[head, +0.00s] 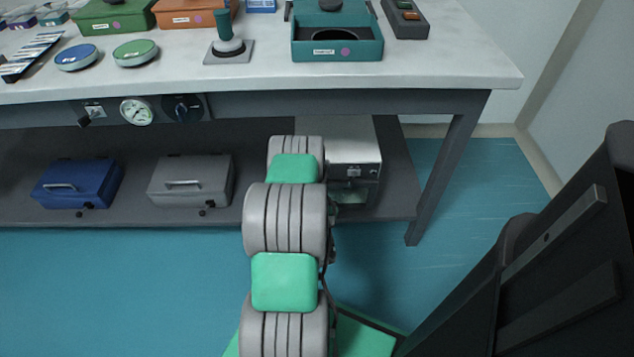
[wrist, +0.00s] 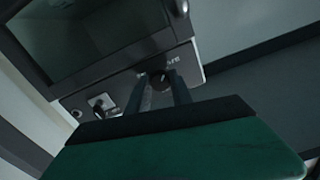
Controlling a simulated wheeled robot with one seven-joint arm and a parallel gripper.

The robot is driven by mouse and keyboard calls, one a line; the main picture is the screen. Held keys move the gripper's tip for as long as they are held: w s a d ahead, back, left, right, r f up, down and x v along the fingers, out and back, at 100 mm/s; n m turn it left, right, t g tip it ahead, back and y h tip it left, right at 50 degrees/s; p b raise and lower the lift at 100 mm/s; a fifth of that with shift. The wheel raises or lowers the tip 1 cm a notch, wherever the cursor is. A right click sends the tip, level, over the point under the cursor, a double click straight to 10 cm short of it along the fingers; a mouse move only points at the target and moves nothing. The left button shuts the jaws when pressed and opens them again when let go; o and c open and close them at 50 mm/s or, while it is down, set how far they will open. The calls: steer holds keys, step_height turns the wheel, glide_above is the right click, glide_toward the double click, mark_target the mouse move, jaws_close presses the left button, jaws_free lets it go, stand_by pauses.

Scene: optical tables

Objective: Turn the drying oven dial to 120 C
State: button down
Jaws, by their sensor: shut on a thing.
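The drying oven (head: 353,150) is a grey box on the low shelf under the table, partly hidden behind my arm in the head view. In the wrist view the oven front (wrist: 125,84) shows tilted, with a large dark window. Its small dark dial (wrist: 158,81) sits on the panel strip, with partly covered lettering beside it. My gripper (wrist: 160,85) has one finger on each side of the dial and is shut on it. The dial's setting is too small and dark to read. The head view hides my gripper behind my arm.
A switch (wrist: 101,103) sits on the same panel, left of the dial. A blue case (head: 78,184) and a grey case (head: 190,181) stand left on the shelf (head: 135,215). The table leg (head: 446,180) is right of the oven. The tabletop (head: 440,68) overhangs the shelf.

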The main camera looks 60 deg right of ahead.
steer(key=shift+m, duration=1.6)
steer(key=c, duration=1.1)
jaws_free()
steer(key=shift+a, duration=0.1)
steer(key=p+v, duration=0.1)
steer(key=v, duration=0.6)
steer(key=shift+s+a+p, duration=0.15)
steer(key=shift+a+p, duration=0.15)
steer(key=shift+p, duration=0.1)
steer(key=shift+s, duration=0.1)
